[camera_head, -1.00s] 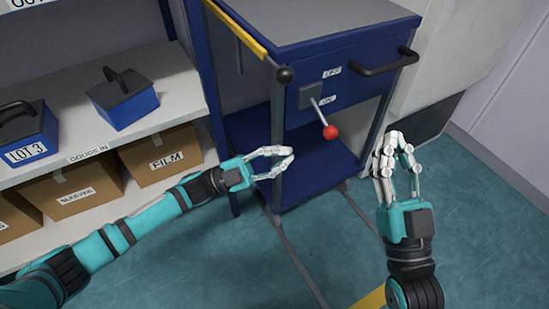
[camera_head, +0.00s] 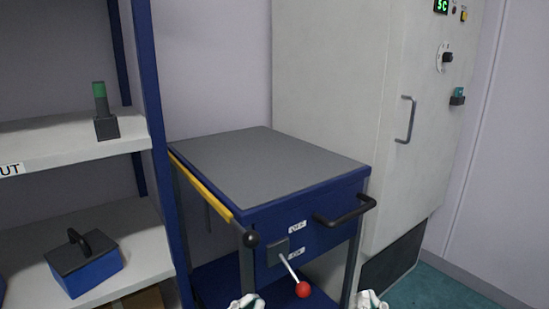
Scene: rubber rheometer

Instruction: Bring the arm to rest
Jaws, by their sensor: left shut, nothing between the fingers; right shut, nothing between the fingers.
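My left gripper (camera_head: 247,301) shows only its fingertips at the bottom edge, in front of the blue cart; they are shut and hold nothing visible. My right gripper (camera_head: 369,300) also shows only its fingertips at the bottom edge, right of the red knob; it is shut and empty. The rest of both arms is outside the picture. The lever (camera_head: 288,266) on the cart's front slants down to the right and ends in a red ball knob (camera_head: 303,289). Both grippers look apart from the knob.
The blue cart (camera_head: 270,165) has a bare grey top, a black handle (camera_head: 345,213) and a yellow side bar (camera_head: 205,188). A tall pale cabinet (camera_head: 340,80) stands behind it. Shelves at left hold a blue box (camera_head: 90,273) and a green-topped device (camera_head: 102,105).

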